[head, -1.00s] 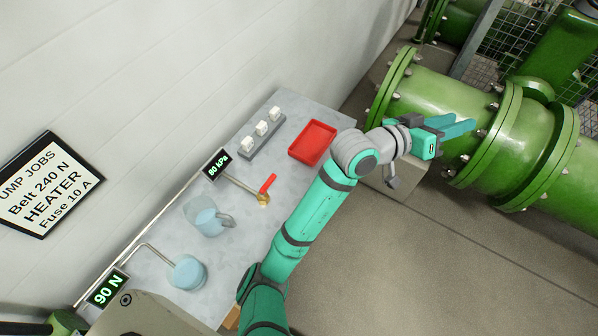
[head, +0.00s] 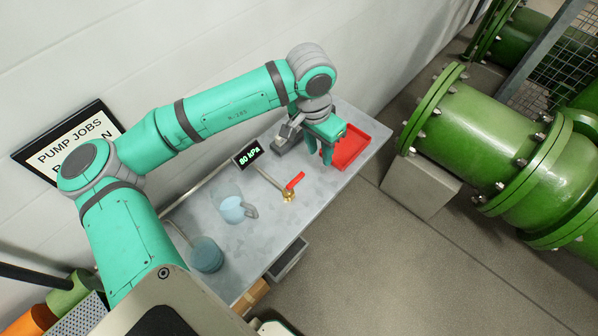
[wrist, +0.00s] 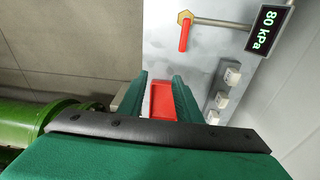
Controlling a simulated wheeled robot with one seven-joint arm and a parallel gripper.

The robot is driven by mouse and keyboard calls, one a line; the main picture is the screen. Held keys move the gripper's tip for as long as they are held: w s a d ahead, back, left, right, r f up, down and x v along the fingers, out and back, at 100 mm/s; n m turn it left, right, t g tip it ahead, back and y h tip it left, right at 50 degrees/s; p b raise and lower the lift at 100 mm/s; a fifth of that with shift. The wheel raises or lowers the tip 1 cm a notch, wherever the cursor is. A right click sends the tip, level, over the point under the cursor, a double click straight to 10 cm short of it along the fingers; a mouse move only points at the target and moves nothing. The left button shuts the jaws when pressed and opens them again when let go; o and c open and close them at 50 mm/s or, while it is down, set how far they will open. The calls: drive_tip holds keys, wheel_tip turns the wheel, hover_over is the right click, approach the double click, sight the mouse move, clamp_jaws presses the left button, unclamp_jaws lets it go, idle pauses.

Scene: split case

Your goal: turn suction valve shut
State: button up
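The suction valve has a brass body (head: 289,197) and a red lever (head: 295,181). It sits at the end of a thin pipe (head: 268,177) on the grey bench. The lever stands roughly across the pipe. In the wrist view the red lever (wrist: 184,36) is at the top, beyond my fingertips and apart from them. A black display (head: 248,154) by the pipe reads 80 kPa. My gripper (head: 319,160) points down above the bench near the red tray, past the valve. In the wrist view its two fingers (wrist: 159,78) are spread, with nothing held between them.
A red tray (head: 349,149) lies below my gripper. A clear jug (head: 232,210) and a blue-grey round vessel (head: 206,255) stand nearer. Large green pipes (head: 470,140) fill the right. The wall borders the bench.

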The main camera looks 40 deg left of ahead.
sight(298, 177)
drive_tip(key=s+a+g+y, duration=0.1)
drive_tip(key=s+a, duration=0.3)
drive_tip(key=shift+n, duration=0.3)
drive_tip(key=f, duration=1)
drive_tip(key=shift+w+f, duration=0.25)
clamp_jaws()
